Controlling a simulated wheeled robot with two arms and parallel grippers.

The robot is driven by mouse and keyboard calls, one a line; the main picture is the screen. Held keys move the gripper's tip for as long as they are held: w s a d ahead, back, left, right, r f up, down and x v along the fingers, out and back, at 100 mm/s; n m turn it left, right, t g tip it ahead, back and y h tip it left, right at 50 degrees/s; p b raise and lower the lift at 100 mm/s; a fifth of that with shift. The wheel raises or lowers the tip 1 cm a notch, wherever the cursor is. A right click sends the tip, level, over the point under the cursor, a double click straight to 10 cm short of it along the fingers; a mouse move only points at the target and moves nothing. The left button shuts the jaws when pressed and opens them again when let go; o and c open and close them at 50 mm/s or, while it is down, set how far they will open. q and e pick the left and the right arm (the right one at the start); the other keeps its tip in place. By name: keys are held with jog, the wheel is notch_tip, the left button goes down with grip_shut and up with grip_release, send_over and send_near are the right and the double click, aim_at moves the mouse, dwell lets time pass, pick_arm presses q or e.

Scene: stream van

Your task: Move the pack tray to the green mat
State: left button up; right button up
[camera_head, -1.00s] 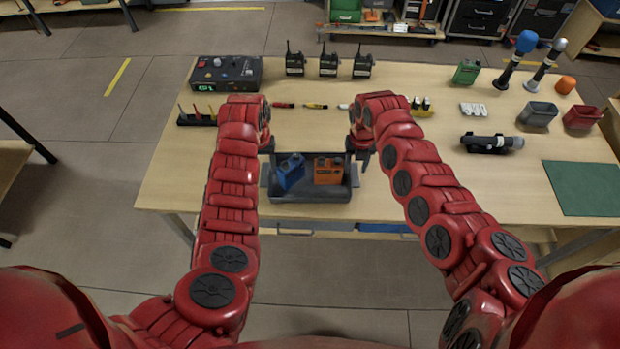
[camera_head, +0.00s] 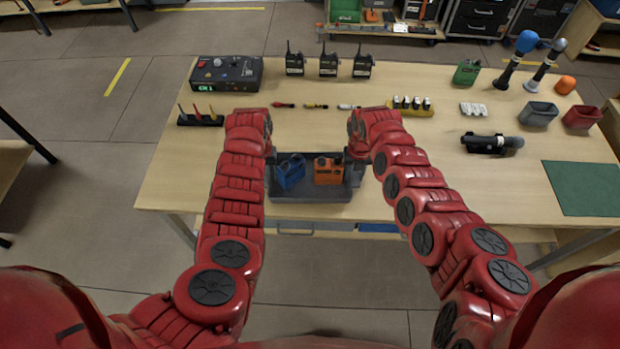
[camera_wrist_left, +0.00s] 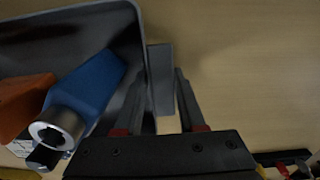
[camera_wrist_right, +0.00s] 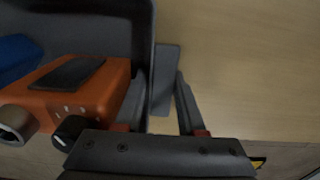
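The dark grey pack tray (camera_head: 310,194) sits near the table's front edge, with a blue pack (camera_head: 290,172) and an orange pack (camera_head: 328,171) in it. My left gripper (camera_head: 269,158) is at the tray's left end. In the left wrist view its open fingers (camera_wrist_left: 158,105) stand either side of the tray's end handle (camera_wrist_left: 160,75). My right gripper (camera_head: 360,158) is at the right end, its open fingers (camera_wrist_right: 158,105) astride the other handle (camera_wrist_right: 166,75). The green mat (camera_head: 582,188) lies bare at the table's right end.
Grey (camera_head: 538,115) and red (camera_head: 582,118) bins stand behind the mat. Radios, a yellow battery holder (camera_head: 410,108) and small markers are farther back. The front table strip right of the tray is clear.

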pick_arm(q)
grip_shut()
pick_arm(e)
grip_shut()
